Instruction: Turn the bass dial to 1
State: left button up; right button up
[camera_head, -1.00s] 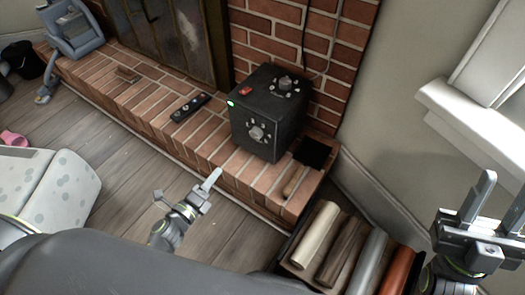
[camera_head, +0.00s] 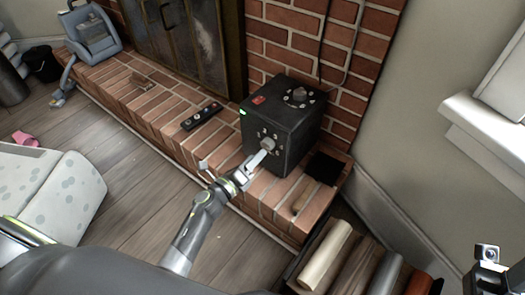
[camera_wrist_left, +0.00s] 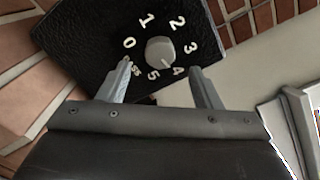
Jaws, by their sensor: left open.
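The black speaker box (camera_head: 290,130) stands on the brick hearth. Its front dial, a grey round knob (camera_head: 268,143), also shows in the left wrist view (camera_wrist_left: 160,49) inside a ring of white numbers 0 to 5. Its white mark points near the 4. A label beside the 0 is partly hidden by a finger. My left gripper (camera_head: 232,162) is open in front of this face; in the left wrist view its fingertips (camera_wrist_left: 160,70) sit apart, short of the knob on either side.
A second knob (camera_head: 299,95) and a red switch (camera_head: 259,99) are on the box's top. A remote (camera_head: 202,116) lies left of it, and a black-bladed tool (camera_head: 323,168) lies to its right on the hearth.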

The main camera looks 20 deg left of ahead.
aim_at(265, 147)
pick_arm(q)
jog(key=shift+b+x, duration=0.4)
jog(key=shift+x, duration=2)
jog(key=c, duration=1)
